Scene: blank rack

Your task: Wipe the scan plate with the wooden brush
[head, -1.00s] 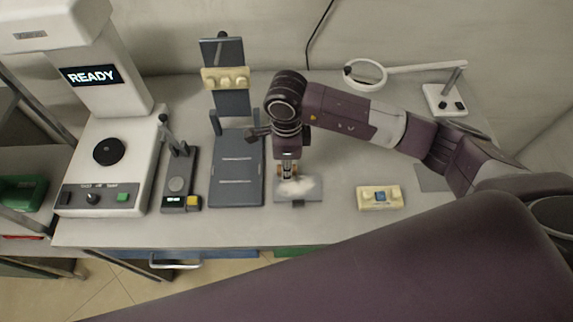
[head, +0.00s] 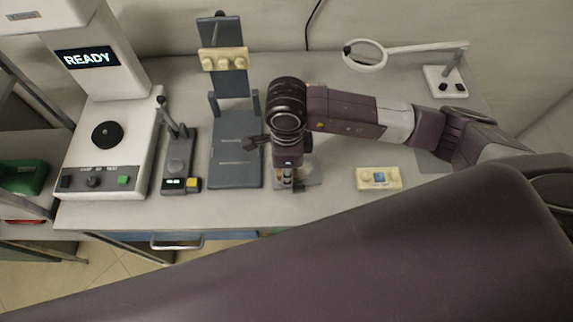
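My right gripper (head: 290,182) points down over a small grey plate (head: 312,183) near the front of the bench and covers much of it. Small brown, wood-coloured parts of the brush (head: 285,173) show at the fingers, which appear shut on it. Its bristles and whether they touch the plate are hidden. A little of a pale patch (head: 305,174) shows on the plate beside the gripper. My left gripper is not in view.
A dark slate stand (head: 237,165) is close left of the gripper. Left of it are a small device with a yellow button (head: 193,185) and a white READY machine (head: 140,170). A cream block (head: 379,179) lies right; a magnifier (head: 364,55) stands behind.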

